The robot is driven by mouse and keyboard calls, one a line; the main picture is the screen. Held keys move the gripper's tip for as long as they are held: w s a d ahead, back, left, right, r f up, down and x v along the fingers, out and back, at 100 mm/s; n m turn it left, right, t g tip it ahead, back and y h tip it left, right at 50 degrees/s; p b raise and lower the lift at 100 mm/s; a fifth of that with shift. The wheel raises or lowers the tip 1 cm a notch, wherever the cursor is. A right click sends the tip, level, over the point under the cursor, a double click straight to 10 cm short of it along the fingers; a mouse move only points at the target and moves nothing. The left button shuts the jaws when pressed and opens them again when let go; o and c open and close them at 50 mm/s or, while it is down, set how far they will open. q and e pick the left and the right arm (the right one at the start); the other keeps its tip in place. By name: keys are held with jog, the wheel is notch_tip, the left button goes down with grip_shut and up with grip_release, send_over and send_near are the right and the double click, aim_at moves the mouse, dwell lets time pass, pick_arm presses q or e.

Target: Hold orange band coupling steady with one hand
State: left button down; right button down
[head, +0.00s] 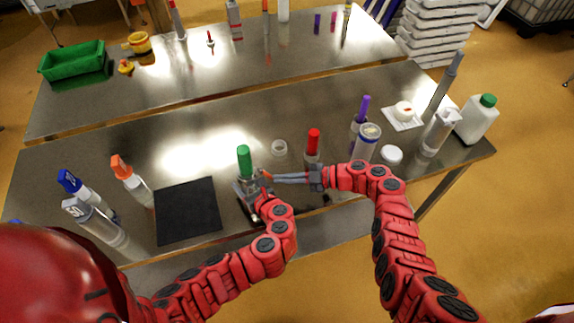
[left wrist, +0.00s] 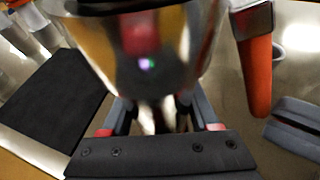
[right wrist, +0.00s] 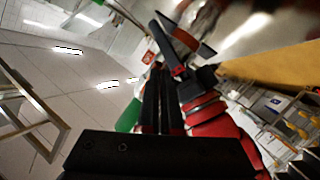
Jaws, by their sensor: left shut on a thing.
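My left gripper (head: 252,190) is shut on a shiny metal body low over the front of the near table. In the left wrist view this body, the orange band coupling (left wrist: 145,50), fills the top middle, blurred, between the fingers (left wrist: 158,118). An orange piece (left wrist: 258,75) with a grey end hangs beside it at the right; its join to the metal is unclear. In the head view a small orange spot (head: 266,177) shows there. My right gripper (head: 275,180) reaches in from the right, its tips close by that spot. Its fingers (right wrist: 160,95) lie together with nothing visible between them.
A green-topped item (head: 244,158) stands right behind the left gripper. A black mat (head: 188,210) lies to its left. A red-topped bottle (head: 313,143), a purple-topped one (head: 362,108) and a white ring (head: 280,147) stand nearby. A green bin (head: 73,62) sits on the far table.

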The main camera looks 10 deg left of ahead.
pick_arm(q)
jog(key=shift+d, duration=0.1)
pick_arm(e)
jog(key=shift+s+f, duration=0.1)
jog(key=d, duration=0.4)
jog(key=d+f, duration=0.1)
jog(key=d, duration=0.8)
jog(key=shift+s+f, duration=0.15)
jog(key=shift+f, duration=0.1)
pick_arm(q)
jog(key=shift+c, duration=0.2)
grip_release()
